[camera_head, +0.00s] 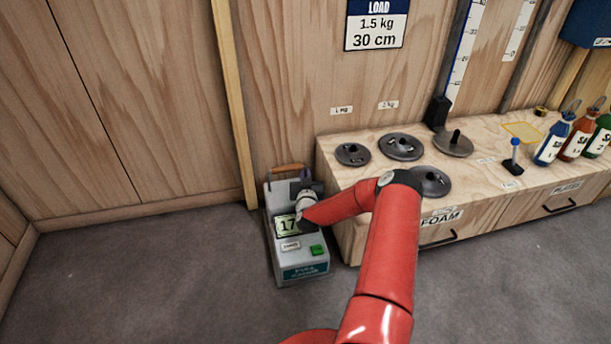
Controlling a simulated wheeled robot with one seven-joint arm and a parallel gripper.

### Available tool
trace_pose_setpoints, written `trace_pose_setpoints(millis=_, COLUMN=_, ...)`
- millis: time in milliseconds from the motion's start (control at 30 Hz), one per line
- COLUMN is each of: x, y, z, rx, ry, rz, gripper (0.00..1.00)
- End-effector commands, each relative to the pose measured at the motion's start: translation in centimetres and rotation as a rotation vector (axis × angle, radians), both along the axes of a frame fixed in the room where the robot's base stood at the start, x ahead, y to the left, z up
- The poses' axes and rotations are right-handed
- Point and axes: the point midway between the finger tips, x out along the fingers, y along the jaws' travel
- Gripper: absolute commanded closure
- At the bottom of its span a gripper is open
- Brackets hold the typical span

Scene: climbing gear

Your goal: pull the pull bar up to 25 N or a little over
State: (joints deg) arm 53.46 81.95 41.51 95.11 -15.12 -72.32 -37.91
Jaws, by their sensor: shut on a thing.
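The pull tester is a grey box (284,262) on the floor, left of the wooden bench. Its display (287,225) reads 17, with any further digits hidden behind my arm. A green button and a white button sit below the display. The pull bar (288,168) is a brown wooden bar at the top back of the tester. My gripper (303,180) is at the bar's right part, shut on it. The fingers are small and partly hidden by my wrist.
The wooden bench (345,215) stands right of the tester, with several dark weight discs (401,146) and bottles (552,143) on top. A load sign (376,25) reads 1.5 kg, 30 cm. A wooden batten (236,110) stands behind. The floor to the left is clear.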

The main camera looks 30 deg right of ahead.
Motion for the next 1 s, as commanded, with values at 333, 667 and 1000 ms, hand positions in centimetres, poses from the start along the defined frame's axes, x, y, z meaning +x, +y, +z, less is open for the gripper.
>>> trace_pose_setpoints(millis=333, x=0.0, y=0.0, z=-0.1, rx=0.000, ry=-0.001, rz=0.000, gripper=0.65)
trace_pose_setpoints(millis=667, x=-1.4, y=0.8, z=-0.1, rx=0.000, ry=0.003, rz=0.002, gripper=0.65)
trace_pose_setpoints(millis=1000, x=-6.2, y=3.2, z=-0.1, rx=0.000, ry=0.002, rz=0.002, gripper=0.65)
